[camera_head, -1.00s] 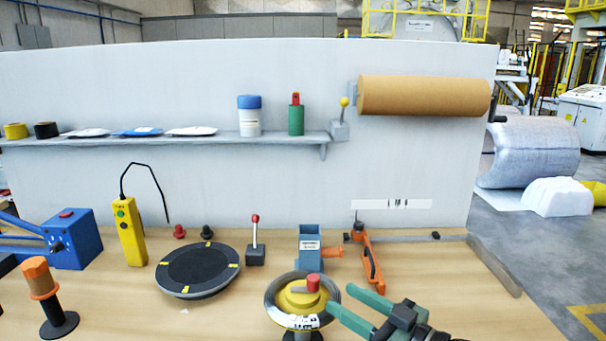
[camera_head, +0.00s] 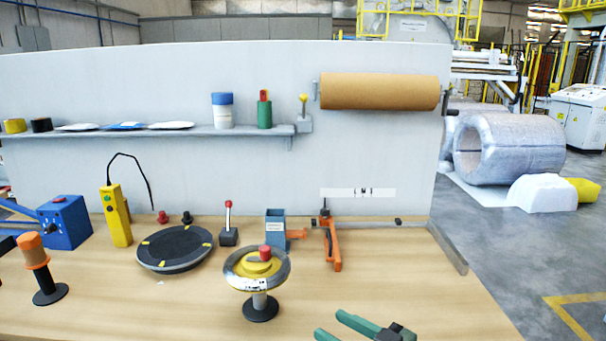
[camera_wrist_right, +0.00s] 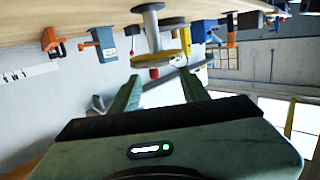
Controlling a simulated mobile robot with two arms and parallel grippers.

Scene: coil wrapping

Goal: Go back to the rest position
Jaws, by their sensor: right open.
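My right gripper (camera_head: 338,325) shows at the bottom edge of the head view, over the front right of the table. Its two green fingers are apart with nothing between them. In the right wrist view the right gripper (camera_wrist_right: 158,82) is also open and empty. My left gripper is not in the head view.
The wooden table (camera_head: 190,305) holds a black turntable (camera_head: 174,246), a yellow controller (camera_head: 119,215), an orange-handled tool (camera_head: 332,240) and an orange-topped roller (camera_head: 35,262). A brown paper roll (camera_head: 380,92) hangs on the grey wall behind. The table's front middle is bare.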

